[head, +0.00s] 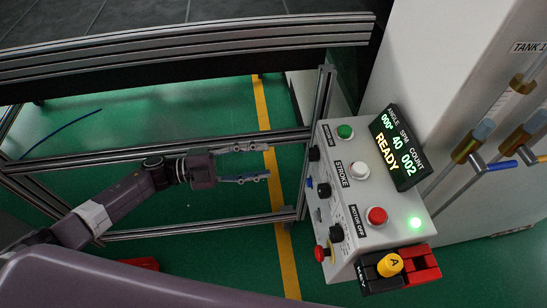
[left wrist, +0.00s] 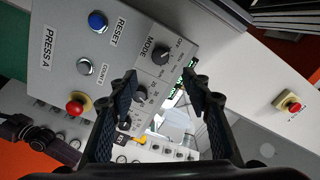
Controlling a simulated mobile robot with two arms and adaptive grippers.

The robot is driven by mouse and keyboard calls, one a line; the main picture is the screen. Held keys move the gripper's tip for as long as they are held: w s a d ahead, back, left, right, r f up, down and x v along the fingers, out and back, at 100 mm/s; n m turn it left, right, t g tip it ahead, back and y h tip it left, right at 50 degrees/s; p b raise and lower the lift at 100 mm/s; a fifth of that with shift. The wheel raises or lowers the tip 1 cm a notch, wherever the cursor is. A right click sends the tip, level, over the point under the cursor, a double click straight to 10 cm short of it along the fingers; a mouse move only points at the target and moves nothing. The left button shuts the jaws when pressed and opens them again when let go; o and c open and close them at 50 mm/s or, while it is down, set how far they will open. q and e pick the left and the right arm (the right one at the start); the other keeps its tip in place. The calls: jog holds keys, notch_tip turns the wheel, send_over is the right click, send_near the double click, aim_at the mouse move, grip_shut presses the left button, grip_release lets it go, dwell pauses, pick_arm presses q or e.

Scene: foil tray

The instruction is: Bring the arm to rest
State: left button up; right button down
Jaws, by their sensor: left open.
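My left arm (head: 125,195) comes in from the left in the head view, stretched over the green floor. My left gripper (head: 267,162) is open and empty, its two fingers pointing right, short of the control box (head: 340,195). In the left wrist view the open fingers of the left gripper (left wrist: 160,76) frame part of a grey panel (left wrist: 60,50) marked PRESS A, with nothing held between them. My right gripper is not seen in either view.
The box has green (head: 345,131), white (head: 359,170) and red (head: 377,216) buttons. Its display (head: 398,150) reads READY, 40 and 002. Metal frame bars (head: 200,38) run behind the arm. A yellow key tag (head: 390,264) sits at the box's front.

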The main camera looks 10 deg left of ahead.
pick_arm(q)
jog(key=shift+s+a, duration=0.1)
jog(key=shift+a, duration=0.1)
dwell(0.4)
jog(key=w+a+f+n+t+y, duration=0.2)
jog(key=a+f+n+t+y, duration=0.3)
jog(key=f, duration=0.4)
jog(key=w+a+f+n+t+y, duration=0.2)
jog(key=w+a+f+n+y, duration=0.1)
jog(key=f+n, duration=0.5)
jog(key=s+a+f+n+g+y, duration=0.1)
jog(key=s+a+f+n+y, duration=0.15)
jog(key=s+f, duration=0.4)
jog(key=s+a+f+n+g+y, duration=0.1)
jog(key=s+a+f+n+y, duration=0.2)
jog(key=f, duration=0.7)
jog(key=s+a+f+n+g+y, duration=0.1)
jog(key=s+f+n+g+y, duration=0.25)
jog(key=s+f, duration=1)
jog(key=s+d+f+n+g, duration=0.1)
jog(key=s+f+g, duration=0.1)
jog(key=s, duration=0.9)
jog(key=s+d+f+g, duration=0.2)
jog(key=s+g, duration=0.2)
jog(key=s, duration=0.8)
jog(key=shift+f+n, duration=0.25)
jog(key=shift+n, duration=0.15)
